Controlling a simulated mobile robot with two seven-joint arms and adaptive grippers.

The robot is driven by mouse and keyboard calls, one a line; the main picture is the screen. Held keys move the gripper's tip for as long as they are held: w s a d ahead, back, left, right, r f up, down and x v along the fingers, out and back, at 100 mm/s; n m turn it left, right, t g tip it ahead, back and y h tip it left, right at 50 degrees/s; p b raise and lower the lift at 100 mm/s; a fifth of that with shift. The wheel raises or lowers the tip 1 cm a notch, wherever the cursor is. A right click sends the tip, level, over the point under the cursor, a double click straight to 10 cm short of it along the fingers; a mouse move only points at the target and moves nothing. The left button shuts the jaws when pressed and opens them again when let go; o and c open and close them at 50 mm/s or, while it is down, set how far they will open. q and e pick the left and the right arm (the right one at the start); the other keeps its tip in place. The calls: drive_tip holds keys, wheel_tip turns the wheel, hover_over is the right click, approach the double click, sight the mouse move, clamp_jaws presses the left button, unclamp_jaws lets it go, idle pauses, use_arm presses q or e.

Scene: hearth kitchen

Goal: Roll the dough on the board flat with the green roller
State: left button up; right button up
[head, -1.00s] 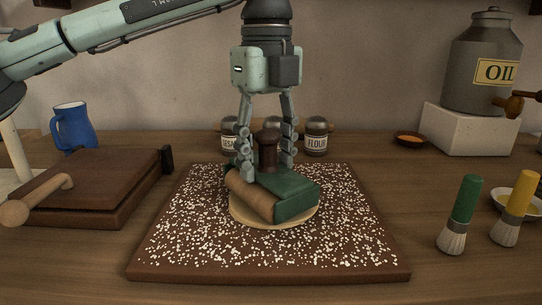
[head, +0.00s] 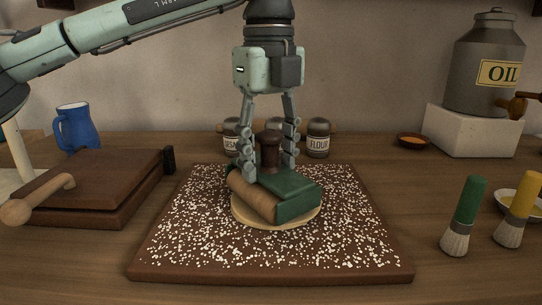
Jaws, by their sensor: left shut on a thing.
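The green roller (head: 298,194) has a green block body, a tan cylinder (head: 250,195) along its front left side and a dark brown upright knob (head: 270,152). My left gripper (head: 268,160) points down and is shut on the knob. The roller rests on or just over the dough (head: 285,222), a pale flat round disc whose front rim shows below it; the rest of the dough is hidden. The dough lies on the brown board (head: 270,271), which is strewn with white flecks. My right gripper is not in view.
A brown wooden press with a handle (head: 95,185) and a blue jug (head: 75,128) stand left. Labelled shakers (head: 318,140) stand behind the board. Right are a green brush (head: 463,215), a yellow brush (head: 518,205), a small bowl (head: 413,141) and an oil can (head: 485,65) on a white block.

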use_arm(q)
drive_tip(key=shift+r+p, duration=2.5)
drive_tip(key=shift+r, duration=0.95)
